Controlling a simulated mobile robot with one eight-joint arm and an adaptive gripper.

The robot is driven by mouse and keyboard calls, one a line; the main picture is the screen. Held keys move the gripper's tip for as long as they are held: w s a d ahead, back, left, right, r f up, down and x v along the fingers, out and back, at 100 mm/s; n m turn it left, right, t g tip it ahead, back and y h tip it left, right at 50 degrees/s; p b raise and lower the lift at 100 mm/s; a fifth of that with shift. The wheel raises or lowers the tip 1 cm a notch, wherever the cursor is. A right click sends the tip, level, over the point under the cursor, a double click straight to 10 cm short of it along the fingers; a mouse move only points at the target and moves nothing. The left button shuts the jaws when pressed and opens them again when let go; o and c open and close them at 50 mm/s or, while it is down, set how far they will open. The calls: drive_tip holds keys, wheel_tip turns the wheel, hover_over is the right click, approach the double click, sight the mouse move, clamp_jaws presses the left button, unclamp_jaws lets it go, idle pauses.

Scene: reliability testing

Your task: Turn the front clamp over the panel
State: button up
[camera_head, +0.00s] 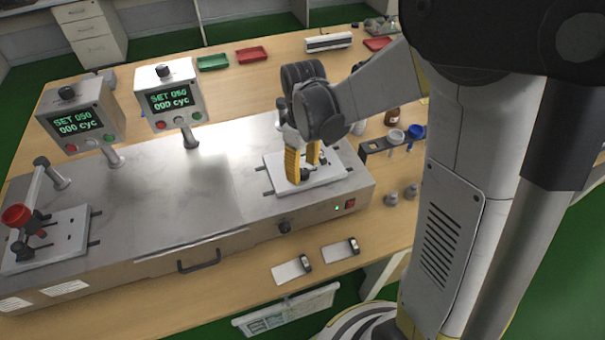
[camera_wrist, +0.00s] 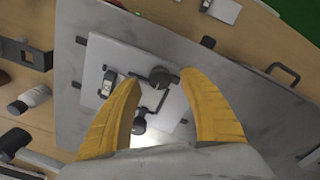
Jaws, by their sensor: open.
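My gripper (camera_head: 303,170) points down over the white plate (camera_head: 338,180) at the right end of the grey machine. Its yellow fingers are apart, and in the wrist view my gripper (camera_wrist: 160,80) shows nothing held between them. A round black clamp knob (camera_wrist: 160,77) shows between the fingertips, on the side toward the machine's front. A bent dark rod lies beside it. A second dark clamp knob (camera_wrist: 139,126) shows nearer the finger bases. A small black-and-white piece (camera_wrist: 107,82) lies on the plate by the left finger; I cannot tell if it is the panel. Contact is not clear.
Two display boxes (camera_head: 173,100) stand on posts behind. A similar station with a red knob (camera_head: 17,216) is at the far left. A rack with cups (camera_head: 378,146) stands right of the machine. The grey machine top (camera_head: 180,195) between the stations is clear.

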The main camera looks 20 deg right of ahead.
drive_tip(key=shift+f, duration=0.7)
clamp_jaws()
